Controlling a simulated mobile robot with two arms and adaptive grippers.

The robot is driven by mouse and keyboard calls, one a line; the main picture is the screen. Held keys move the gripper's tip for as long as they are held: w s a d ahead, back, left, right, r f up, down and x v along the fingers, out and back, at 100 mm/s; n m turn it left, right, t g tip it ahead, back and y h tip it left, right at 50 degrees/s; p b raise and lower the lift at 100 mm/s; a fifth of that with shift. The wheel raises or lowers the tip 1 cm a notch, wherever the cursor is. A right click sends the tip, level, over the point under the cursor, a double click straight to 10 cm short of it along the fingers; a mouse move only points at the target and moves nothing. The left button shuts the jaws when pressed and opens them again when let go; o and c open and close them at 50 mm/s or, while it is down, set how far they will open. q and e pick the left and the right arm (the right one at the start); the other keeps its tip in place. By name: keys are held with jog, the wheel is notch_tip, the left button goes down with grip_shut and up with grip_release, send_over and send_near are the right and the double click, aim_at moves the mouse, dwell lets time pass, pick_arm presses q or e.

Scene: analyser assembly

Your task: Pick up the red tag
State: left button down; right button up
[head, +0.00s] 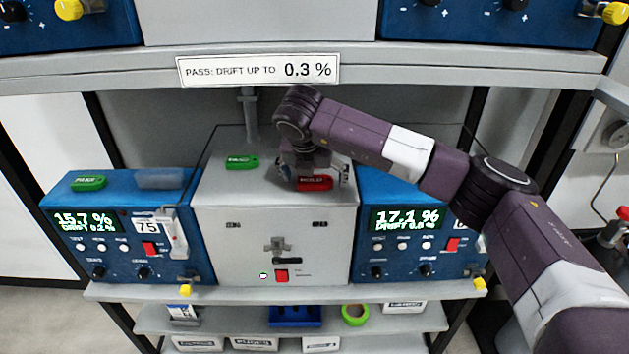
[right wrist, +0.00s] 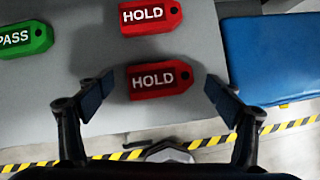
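In the right wrist view two red tags marked HOLD lie on the grey top of the middle unit. The nearer red tag (right wrist: 160,80) is between the two fingers of my right gripper (right wrist: 158,93), with a gap on each side. The farther red tag (right wrist: 150,17) lies beyond it. My right gripper is open and empty. In the head view my right gripper (head: 316,174) is over the unit's top right, with one red tag (head: 314,184) showing under it. The second is hidden there by my gripper. My left gripper is not in view.
A green PASS tag (head: 242,162) lies on the middle grey unit (head: 240,200), left of my gripper. Blue analysers stand left (head: 130,230) and right (head: 420,245) of it. Another green tag (head: 88,183) lies on the left analyser. A shelf edge (head: 120,78) runs above.

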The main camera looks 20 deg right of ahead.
jog(key=c, duration=1.2)
jog(key=shift+o, duration=0.2)
jog(key=shift+r, duration=0.1)
